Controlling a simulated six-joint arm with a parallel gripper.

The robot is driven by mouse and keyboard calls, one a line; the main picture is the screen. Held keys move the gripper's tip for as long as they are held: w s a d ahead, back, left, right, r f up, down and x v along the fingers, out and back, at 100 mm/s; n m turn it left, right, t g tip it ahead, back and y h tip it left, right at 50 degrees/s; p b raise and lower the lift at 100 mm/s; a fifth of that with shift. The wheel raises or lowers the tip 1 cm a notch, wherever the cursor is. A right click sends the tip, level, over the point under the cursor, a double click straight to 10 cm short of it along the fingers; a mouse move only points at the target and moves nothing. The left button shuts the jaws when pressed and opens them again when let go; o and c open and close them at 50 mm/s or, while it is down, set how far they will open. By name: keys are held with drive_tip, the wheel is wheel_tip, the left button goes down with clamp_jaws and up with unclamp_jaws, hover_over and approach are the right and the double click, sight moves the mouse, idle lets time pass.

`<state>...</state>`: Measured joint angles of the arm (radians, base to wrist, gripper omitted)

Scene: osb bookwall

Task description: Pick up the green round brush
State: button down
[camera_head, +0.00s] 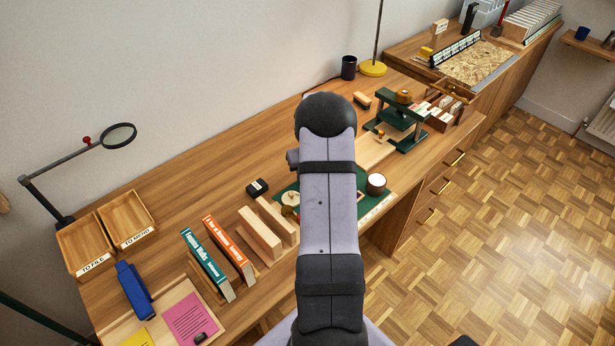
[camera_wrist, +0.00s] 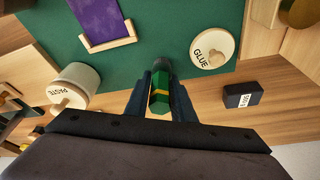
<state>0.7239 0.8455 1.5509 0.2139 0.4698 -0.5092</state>
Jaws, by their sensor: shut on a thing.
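The green round brush (camera_wrist: 159,92) shows in the wrist view as a green faceted handle with a yellow band, its dark far end over the edge of the green mat (camera_wrist: 165,22). My gripper (camera_wrist: 160,84) is shut on it, with one dark finger on each side. Whether the brush touches the mat or is clear of it I cannot tell. In the head view my arm hides the gripper and the brush.
A round pot marked GLUE (camera_wrist: 213,45) stands right of the brush, a small black box (camera_wrist: 242,95) beyond it. A jar marked PASTE (camera_wrist: 75,82) stands left. A wooden frame with purple cloth (camera_wrist: 98,22) lies on the mat. Upright books (camera_head: 229,248) stand on the bench.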

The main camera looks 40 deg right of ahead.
drive_tip(key=shift+r, duration=0.15)
wheel_tip(320, 180, up, 10)
drive_tip(key=shift+f+b, duration=0.15)
drive_tip(key=shift+b, duration=0.8)
idle(0.4)
drive_tip(key=shift+s+d+r+p, duration=0.1)
drive_tip(key=shift+d+r+p, duration=0.05)
drive_tip(key=shift+r+p, duration=0.4)
drive_tip(key=s+d+r+n+g+h+p, duration=0.1)
drive_tip(key=s+d+g+h+p, duration=0.2)
drive_tip(key=s+d, duration=1)
drive_tip(key=shift+s+g+h+p, duration=0.35)
drive_tip(key=shift+g+p, duration=1.05)
drive_tip(key=shift+p, duration=1.2)
